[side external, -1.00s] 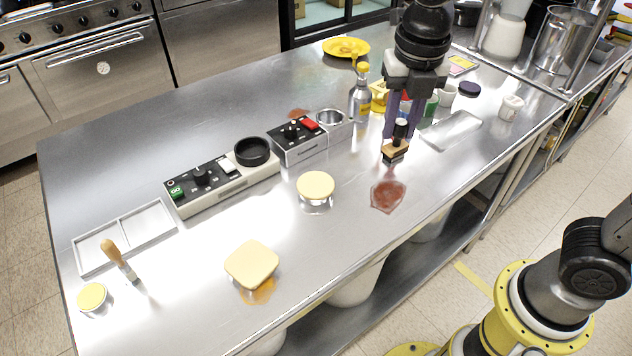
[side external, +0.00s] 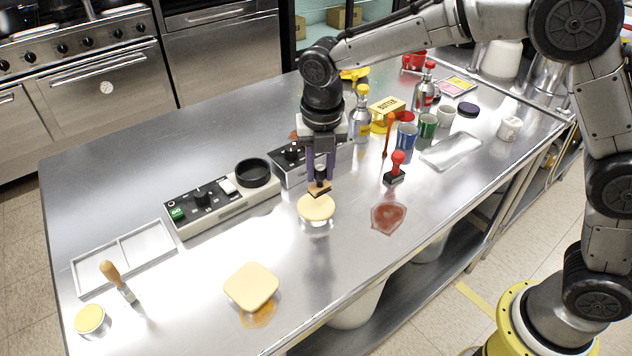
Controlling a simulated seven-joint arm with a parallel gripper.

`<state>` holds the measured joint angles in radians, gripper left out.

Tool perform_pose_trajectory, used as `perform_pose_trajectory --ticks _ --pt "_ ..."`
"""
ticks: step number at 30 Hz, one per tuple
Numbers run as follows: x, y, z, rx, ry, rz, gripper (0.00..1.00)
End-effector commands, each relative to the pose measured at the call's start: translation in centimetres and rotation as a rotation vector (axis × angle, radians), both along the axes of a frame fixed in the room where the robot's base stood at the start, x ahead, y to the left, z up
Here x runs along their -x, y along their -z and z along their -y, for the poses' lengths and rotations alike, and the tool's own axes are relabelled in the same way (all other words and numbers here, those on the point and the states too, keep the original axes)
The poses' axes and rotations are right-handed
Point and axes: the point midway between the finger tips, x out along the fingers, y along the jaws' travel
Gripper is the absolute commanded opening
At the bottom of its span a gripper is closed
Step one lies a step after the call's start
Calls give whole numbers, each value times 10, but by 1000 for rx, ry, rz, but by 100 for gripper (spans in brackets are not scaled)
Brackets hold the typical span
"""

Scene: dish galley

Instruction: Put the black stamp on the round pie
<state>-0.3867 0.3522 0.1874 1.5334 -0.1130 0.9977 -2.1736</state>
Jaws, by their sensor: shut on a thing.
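My gripper (side external: 320,178) points down over the middle of the steel table, shut on the black stamp. The black stamp (side external: 319,189) has a black handle between the fingers and a tan block below them. The round pie (side external: 315,208) is pale yellow and sits on a clear base, directly under the stamp in the picture. The stamp's block overlaps the far edge of the pie's top in this view; I cannot tell whether they touch.
A red stamp (side external: 396,172) stands to the right, near a dark red patch (side external: 388,217). A squarish pie (side external: 251,285) is at the front left. Control boxes (side external: 215,203) stand behind the round pie. Bottles and cups (side external: 428,126) crowd the back right.

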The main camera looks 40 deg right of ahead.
Motion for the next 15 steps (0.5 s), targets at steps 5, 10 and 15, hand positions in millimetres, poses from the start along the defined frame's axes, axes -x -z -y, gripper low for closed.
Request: perform_pose_trajectory --ticks 5,10,15 --pt "-7 10 -2 1 1 -2 0" --pt "-9 34 -3 1 1 -3 0" --pt "-9 42 -3 0 1 1 0"
